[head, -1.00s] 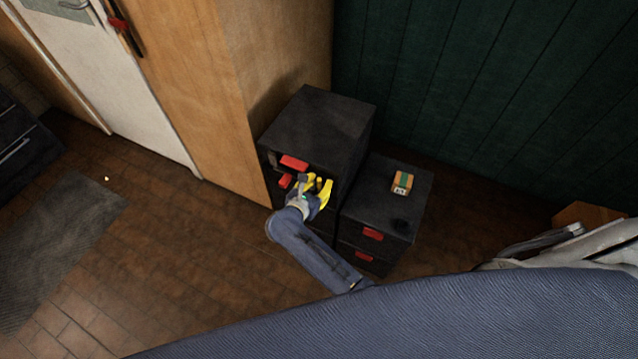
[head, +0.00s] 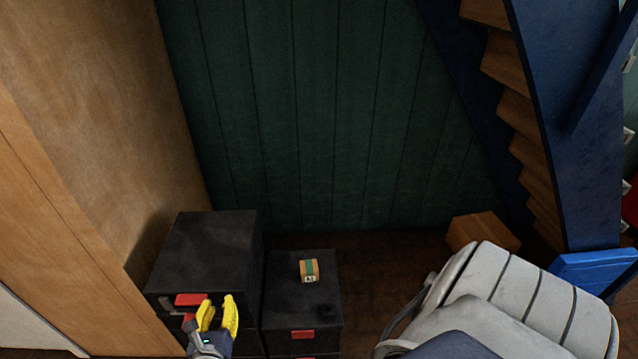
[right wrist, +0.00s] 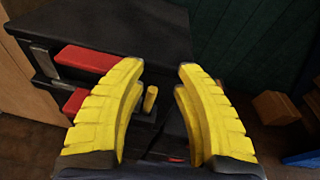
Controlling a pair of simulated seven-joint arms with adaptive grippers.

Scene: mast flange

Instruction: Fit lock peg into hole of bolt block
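A small yellow peg (right wrist: 150,98) shows in the right wrist view, upright between my fingers. A dark part (right wrist: 145,132) lies right below it, perhaps the bolt block; no hole can be made out. My right gripper (head: 218,314) is at the front of the taller black cabinet, beside its red handles. In the right wrist view its thick yellow fingers (right wrist: 162,85) stand wide apart, with clear gaps on both sides of the peg. The peg cannot be made out in the head view. My left gripper is not in view.
The taller black cabinet (head: 208,248) stands by a wooden panel. A grey padded object (head: 530,300) stands at right.

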